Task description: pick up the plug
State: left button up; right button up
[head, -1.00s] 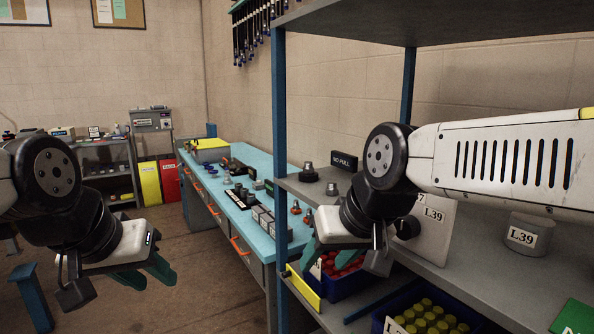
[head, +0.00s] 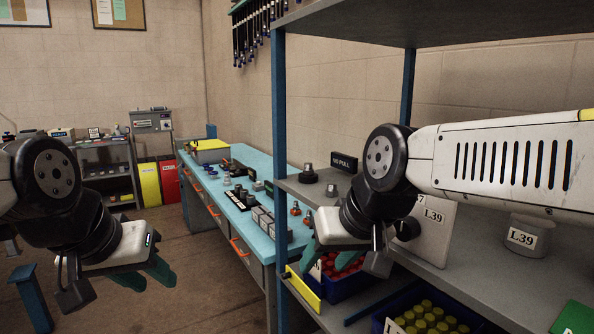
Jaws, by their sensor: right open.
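My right gripper (head: 322,256) is open above the lower shelf, in front of the rack. One teal finger shows at its left; the other is mostly hidden by the wrist. Red caps (head: 345,262) sit in a blue bin just beyond and below it. Several yellow caps (head: 428,318) stand in another blue bin at the lower right. Small dark and metal fittings stand on the middle shelf beside a "NO PULL" sign. I cannot tell which piece is the plug. My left gripper (head: 146,276) hangs over the floor, away from the rack; its finger gap is unclear.
The rack's blue post (head: 280,150) stands left of my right gripper. An upper shelf (head: 440,20) overhangs my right arm. A blue-topped workbench (head: 238,178) holds fittings.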

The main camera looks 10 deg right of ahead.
aim_at(308, 170)
jog(key=j+z, duration=0.25)
jog(key=z, duration=0.2)
jog(key=k+j+z, duration=0.1)
jog(key=j+z, duration=0.15)
jog(key=z, duration=0.2)
jog(key=k+j+z, duration=0.15)
jog(key=z, duration=0.3)
jog(key=j, duration=0.1)
